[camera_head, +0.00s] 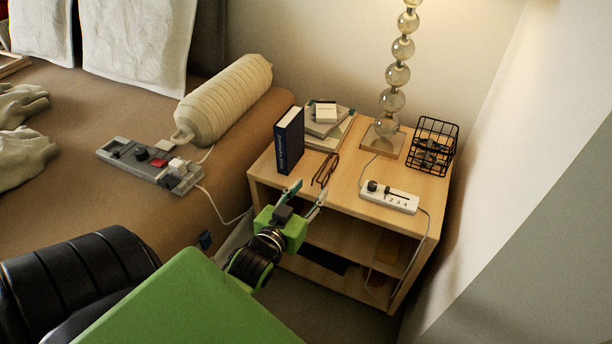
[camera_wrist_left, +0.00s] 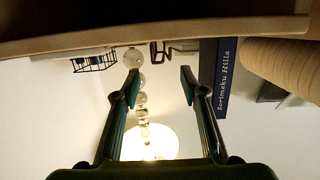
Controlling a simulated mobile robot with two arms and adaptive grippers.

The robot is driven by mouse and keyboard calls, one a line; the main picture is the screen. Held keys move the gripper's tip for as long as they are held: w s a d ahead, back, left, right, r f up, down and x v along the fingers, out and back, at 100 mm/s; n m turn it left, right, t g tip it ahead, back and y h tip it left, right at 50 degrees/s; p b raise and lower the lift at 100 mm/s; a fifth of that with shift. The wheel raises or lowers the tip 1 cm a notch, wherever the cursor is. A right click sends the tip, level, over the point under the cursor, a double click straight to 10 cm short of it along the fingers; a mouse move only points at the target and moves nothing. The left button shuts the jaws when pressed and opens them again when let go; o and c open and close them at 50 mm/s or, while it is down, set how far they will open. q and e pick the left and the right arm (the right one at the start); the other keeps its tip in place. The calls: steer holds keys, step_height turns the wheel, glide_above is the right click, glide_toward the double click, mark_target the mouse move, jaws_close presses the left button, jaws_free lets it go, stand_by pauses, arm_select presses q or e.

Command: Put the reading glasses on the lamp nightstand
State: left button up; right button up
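The reading glasses (camera_head: 325,168) have a thin brown frame and rest on the lamp nightstand's top, just right of a dark blue book. They also show in the left wrist view (camera_wrist_left: 174,50), upside down at the top. The lamp nightstand (camera_head: 345,200) is light wood with open shelves. My left gripper (camera_head: 308,190) is at its front edge, close in front of the glasses. Its fingers are apart and empty, also in the left wrist view (camera_wrist_left: 160,76). No contact between fingers and glasses is visible. My right gripper is not in view.
The blue book (camera_head: 289,142) stands upright. Behind are stacked books (camera_head: 328,130), the glass-ball lamp (camera_head: 392,98) and a black wire basket (camera_head: 433,145). A white power strip (camera_head: 389,197) lies front right. The bed (camera_head: 110,105) with a grey control box (camera_head: 150,162) is left.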

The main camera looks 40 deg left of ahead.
arm_select(q)
steer(key=s+d+f+m+g+h, duration=0.2)
steer(key=s+d+f+g+h, duration=0.1)
steer(key=s+d+f+g, duration=0.65)
steer(key=s+d+f+m+g, duration=0.1)
steer(key=s+d+f, duration=0.1)
steer(key=s, duration=0.3)
steer(key=s+d+f+m+g, duration=0.1)
steer(key=s+d+f+g, duration=0.1)
steer(key=s, duration=0.4)
step_height(320, 180, down, 2)
steer(key=shift+d+f+m+h, duration=0.1)
steer(key=shift+d+m+h, duration=0.25)
steer(key=shift+d, duration=0.25)
steer(key=shift+w, duration=0.1)
steer(key=shift+f, duration=0.1)
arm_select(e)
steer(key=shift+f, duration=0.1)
